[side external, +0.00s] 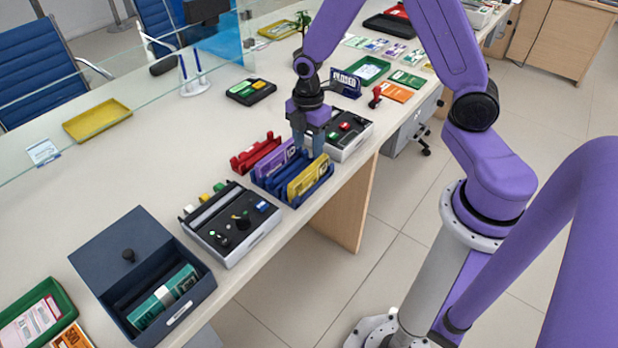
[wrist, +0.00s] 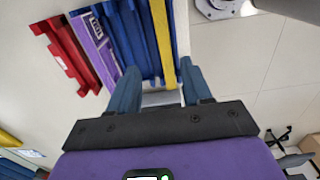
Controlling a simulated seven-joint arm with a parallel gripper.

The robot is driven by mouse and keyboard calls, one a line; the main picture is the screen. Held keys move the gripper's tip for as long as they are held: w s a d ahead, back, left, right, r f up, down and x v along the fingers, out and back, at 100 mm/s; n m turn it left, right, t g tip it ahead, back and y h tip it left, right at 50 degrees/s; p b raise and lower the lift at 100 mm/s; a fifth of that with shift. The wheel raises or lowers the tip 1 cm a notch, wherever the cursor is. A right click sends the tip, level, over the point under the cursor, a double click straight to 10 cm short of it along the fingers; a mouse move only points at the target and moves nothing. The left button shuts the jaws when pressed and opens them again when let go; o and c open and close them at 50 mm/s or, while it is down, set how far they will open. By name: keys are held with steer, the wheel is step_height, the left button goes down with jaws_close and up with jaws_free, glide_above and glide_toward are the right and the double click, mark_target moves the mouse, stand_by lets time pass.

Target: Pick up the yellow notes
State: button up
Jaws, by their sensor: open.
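The yellow notes (side external: 308,179) stand on edge in the right-hand slot of a blue rack (side external: 280,192) on the counter. In the wrist view the yellow notes (wrist: 163,42) show as a narrow upright strip between my fingers' lines. My gripper (side external: 309,152) is above the rack at the yellow notes' far end. In the wrist view my gripper (wrist: 158,80) is open, with one finger to each side of the yellow strip. I cannot tell how far the fingertips are from the notes. Purple notes (side external: 277,158) stand in the same rack, to the left.
A red holder (side external: 256,152) is beside the rack on the left. A grey box with knobs (side external: 232,223) is in front, and a similar box (side external: 348,133) is behind. The counter edge is close on the right, with open floor beyond.

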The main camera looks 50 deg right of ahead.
mark_target(309, 170)
step_height(309, 170, down, 5)
steer(key=shift+r, duration=0.1)
steer(key=f, duration=0.2)
steer(key=s+f, duration=0.1)
steer(key=f, duration=0.1)
steer(key=shift+a, duration=0.35)
steer(key=shift+w+f, duration=0.1)
steer(key=shift+f, duration=0.55)
jaws_close()
